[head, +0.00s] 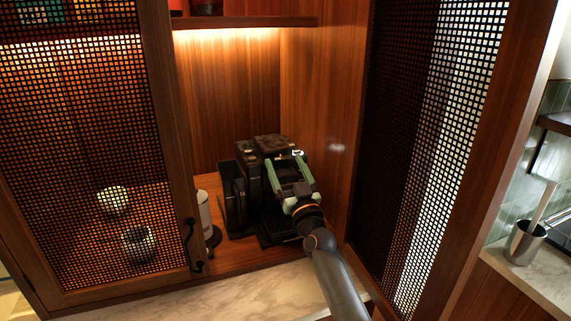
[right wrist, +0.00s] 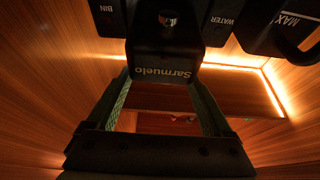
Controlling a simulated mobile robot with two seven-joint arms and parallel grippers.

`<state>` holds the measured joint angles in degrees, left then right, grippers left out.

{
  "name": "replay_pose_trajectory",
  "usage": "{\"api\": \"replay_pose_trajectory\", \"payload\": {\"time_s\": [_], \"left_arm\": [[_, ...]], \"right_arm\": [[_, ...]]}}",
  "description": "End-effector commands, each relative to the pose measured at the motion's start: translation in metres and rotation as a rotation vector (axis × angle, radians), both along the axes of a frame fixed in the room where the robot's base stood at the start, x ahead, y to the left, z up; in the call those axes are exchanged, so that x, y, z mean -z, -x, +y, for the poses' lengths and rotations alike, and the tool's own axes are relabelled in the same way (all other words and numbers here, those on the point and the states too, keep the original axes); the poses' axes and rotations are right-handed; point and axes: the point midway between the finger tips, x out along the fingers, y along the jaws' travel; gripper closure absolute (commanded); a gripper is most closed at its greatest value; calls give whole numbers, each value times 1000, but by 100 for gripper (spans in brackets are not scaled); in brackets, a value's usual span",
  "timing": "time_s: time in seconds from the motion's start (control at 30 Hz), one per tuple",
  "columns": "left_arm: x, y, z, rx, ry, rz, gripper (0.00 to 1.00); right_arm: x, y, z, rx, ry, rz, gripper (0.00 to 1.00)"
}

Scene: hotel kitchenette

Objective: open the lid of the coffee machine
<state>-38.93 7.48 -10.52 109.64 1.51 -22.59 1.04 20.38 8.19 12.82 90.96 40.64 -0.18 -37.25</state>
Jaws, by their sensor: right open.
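The coffee machine (head: 250,172) is a black, boxy unit standing in the wooden cabinet niche. Its top (head: 272,141) looks flat, but I cannot clearly make out the lid's edge. My right gripper (head: 284,160) is open at the machine's upper front right, with its green fingers apart. In the right wrist view the machine shows upside down, and its panel reading "Sarmuelo" (right wrist: 163,67) lies just beyond and between the fingertips. Nothing is held between the fingers. I cannot tell whether a fingertip touches the machine. My left gripper is not in view.
The niche's right wooden wall (head: 318,130) is close to the machine. A white and dark cylindrical item (head: 205,215) stands left of it. Mesh doors stand at left (head: 85,150) and right (head: 425,150). The marble counter (head: 200,296) in front is clear at left.

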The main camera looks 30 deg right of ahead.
Motion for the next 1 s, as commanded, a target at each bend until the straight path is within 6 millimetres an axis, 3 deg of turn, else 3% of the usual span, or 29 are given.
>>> {"api": "replay_pose_trajectory", "payload": {"time_s": [0.37, 1.0], "left_arm": [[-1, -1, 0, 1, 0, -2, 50], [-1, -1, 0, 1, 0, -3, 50]], "right_arm": [[-2, -5, -2, 2, 1, 0, 15], [-2, -4, -1, 1, 1, 0, 87]]}}
